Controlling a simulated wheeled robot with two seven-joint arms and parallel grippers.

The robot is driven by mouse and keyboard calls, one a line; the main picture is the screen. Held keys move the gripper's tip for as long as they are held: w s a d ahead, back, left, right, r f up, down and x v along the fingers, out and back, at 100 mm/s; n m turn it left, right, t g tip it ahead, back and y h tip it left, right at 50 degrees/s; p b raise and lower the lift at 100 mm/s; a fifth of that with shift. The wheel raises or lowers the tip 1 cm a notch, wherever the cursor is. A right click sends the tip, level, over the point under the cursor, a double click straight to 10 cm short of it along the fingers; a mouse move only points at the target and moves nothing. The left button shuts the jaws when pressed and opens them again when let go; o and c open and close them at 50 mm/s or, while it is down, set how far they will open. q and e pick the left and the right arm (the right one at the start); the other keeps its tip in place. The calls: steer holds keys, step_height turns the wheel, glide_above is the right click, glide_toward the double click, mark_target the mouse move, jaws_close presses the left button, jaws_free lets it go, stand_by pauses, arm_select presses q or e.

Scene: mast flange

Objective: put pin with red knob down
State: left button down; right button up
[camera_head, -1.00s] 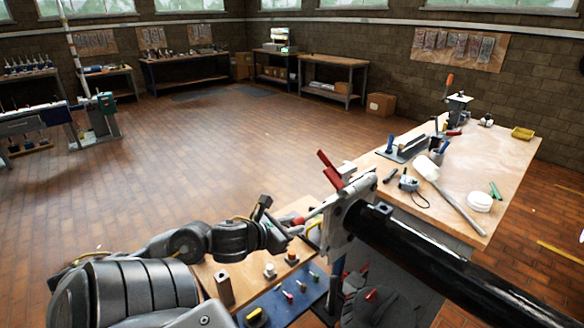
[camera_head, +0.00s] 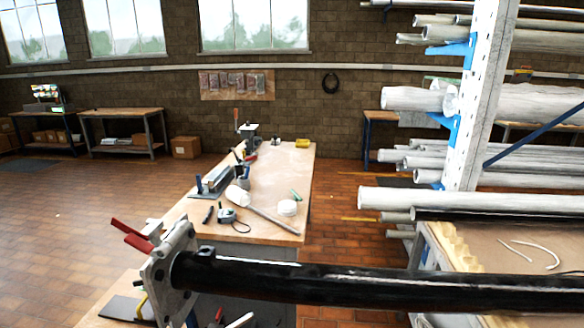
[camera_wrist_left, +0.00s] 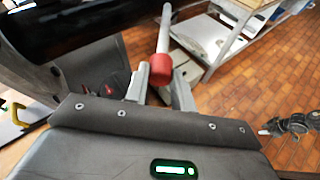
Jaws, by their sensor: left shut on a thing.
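The pin with red knob shows in the left wrist view, its red knob (camera_wrist_left: 161,70) nearest the camera and its pale shaft pointing up and away. My left gripper (camera_wrist_left: 161,82) is shut on the pin at the knob, a finger on each side. The pin is tilted in the picture and its far tip is near the top edge. In the head view neither the pin nor my left gripper shows.
A black mast (camera_head: 370,285) with a grey flange (camera_head: 167,275) and a red-handled clamp (camera_head: 131,235) crosses the front. A pipe rack (camera_head: 478,110) stands at right. Open floor lies left.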

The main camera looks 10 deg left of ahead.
arm_select(q)
steer(key=w+d+r+m+g+h, duration=0.3)
steer(key=w+d+r+m, duration=0.15)
steer(key=d+r, duration=0.2)
step_height(320, 180, down, 6)
steer(key=s+n+t+y, duration=0.1)
steer(key=n+t+y, duration=0.3)
steer(key=n, duration=0.2)
steer(key=shift+d+y, duration=0.3)
steer(key=shift+d, duration=0.05)
